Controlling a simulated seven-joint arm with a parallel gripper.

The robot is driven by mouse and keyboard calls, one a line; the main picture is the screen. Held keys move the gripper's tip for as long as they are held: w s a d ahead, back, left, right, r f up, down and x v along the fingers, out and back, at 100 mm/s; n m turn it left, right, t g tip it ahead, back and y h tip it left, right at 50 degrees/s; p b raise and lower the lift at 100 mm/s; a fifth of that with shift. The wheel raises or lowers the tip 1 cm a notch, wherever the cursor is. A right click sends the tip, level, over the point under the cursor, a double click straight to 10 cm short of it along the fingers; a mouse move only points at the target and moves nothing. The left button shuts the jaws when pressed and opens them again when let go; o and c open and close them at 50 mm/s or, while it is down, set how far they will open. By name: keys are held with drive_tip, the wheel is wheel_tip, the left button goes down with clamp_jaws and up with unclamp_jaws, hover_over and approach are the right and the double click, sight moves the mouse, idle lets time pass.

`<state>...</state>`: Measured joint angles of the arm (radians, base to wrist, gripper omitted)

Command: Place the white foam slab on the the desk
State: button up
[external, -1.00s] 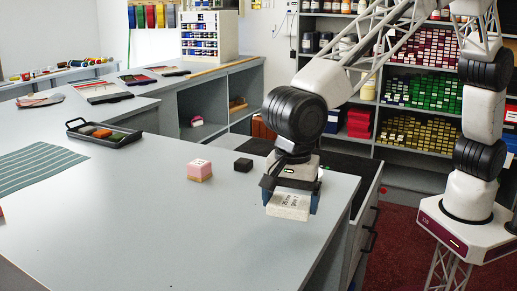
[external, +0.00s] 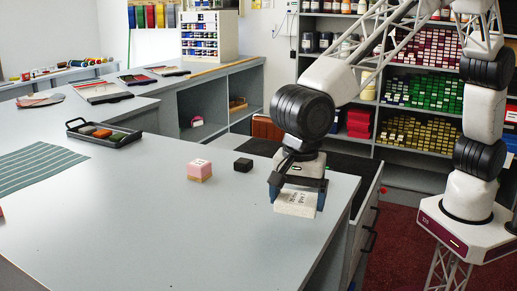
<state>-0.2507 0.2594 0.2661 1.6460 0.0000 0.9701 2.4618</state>
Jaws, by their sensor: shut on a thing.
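The white foam slab (external: 296,202) has dark lettering on its near face. It is between the fingers of my gripper (external: 297,197), which is shut on it near the right end of the grey desk (external: 150,225). The slab is at or just above the desk top; I cannot tell whether it touches. The gripper points down, with one blue fingertip showing at each side of the slab.
A pink block on a tan base (external: 199,171) and a small black block (external: 243,165) stand left of the gripper. A black tray (external: 104,133) with several coloured pieces and a green striped mat (external: 38,167) lie further left. The desk's front middle is clear.

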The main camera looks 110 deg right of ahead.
drive_tip(key=shift+d, duration=0.1)
drive_tip(key=d+n, duration=0.1)
drive_tip(key=n, duration=0.1)
drive_tip(key=w+d+r+n, duration=0.1)
drive_tip(key=d+n, duration=0.2)
drive_tip(key=shift+w+d+r+n, duration=0.2)
drive_tip(key=shift+d+n, duration=0.1)
drive_tip(key=shift+n, duration=0.1)
drive_tip(key=n, duration=0.1)
drive_tip(key=d+n, duration=0.1)
drive_tip(key=d, duration=0.1)
drive_tip(key=shift+w+d+r+n, duration=0.1)
drive_tip(key=shift+w+r+n, duration=0.2)
drive_tip(key=shift+n, duration=0.1)
drive_tip(key=w+d+r+n, duration=0.1)
drive_tip(key=d+r+n, duration=0.1)
drive_tip(key=d+n, duration=0.5)
drive_tip(key=d+r+n, duration=0.1)
drive_tip(key=d+n, duration=0.6)
drive_tip(key=n, duration=0.2)
drive_tip(key=shift+w+r+n, duration=0.35)
drive_tip(key=shift+w+n, duration=0.05)
drive_tip(key=shift+r, duration=0.1)
